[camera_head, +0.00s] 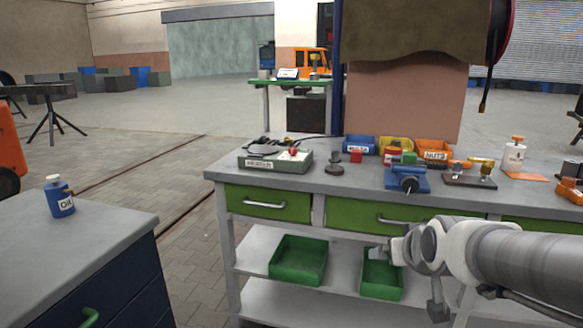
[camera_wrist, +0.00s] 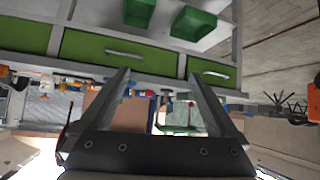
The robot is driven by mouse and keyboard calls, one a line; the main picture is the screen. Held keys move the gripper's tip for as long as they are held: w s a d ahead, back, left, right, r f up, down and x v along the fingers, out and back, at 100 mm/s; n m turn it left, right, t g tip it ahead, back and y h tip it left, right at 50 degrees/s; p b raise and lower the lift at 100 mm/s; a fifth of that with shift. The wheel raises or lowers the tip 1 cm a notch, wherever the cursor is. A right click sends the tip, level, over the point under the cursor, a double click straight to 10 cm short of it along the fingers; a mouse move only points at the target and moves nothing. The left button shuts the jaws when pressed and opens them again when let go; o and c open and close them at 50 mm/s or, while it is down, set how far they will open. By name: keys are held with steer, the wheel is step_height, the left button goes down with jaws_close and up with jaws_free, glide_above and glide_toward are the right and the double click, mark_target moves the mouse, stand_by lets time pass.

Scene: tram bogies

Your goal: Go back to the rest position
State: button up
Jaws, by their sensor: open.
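My gripper (camera_wrist: 158,74) is open and empty in the wrist view, its two fingers spread wide with nothing between them. The wrist view is upside down and shows the workbench front, with its green drawer (camera_wrist: 85,48), beyond the fingers. In the head view my arm reaches in from the right, in front of the workbench (camera_head: 345,184) and its lower shelf. The arm's end hides part of the right drawer and shelf there. I cannot tell the finger opening in the head view.
The bench top holds a grey tray (camera_head: 275,160), a blue vise (camera_head: 407,180), parts bins (camera_head: 432,151) and a white bottle (camera_head: 513,156). Green bins (camera_head: 298,260) sit on the shelf. Floor between is clear.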

steer(key=s+a+f+g, duration=0.1)
steer(key=s+a+g, duration=0.15)
steer(key=s, duration=0.75)
steer(key=s+a+g, duration=0.2)
steer(key=s+a, duration=0.1)
steer(key=s, duration=0.6)
step_height(320, 180, up, 21)
steer(key=p, duration=2.2)
steer(key=shift+r+y, duration=0.15)
steer(key=shift+y, duration=0.25)
steer(key=shift+w, duration=0.1)
steer(key=shift+c, duration=0.3)
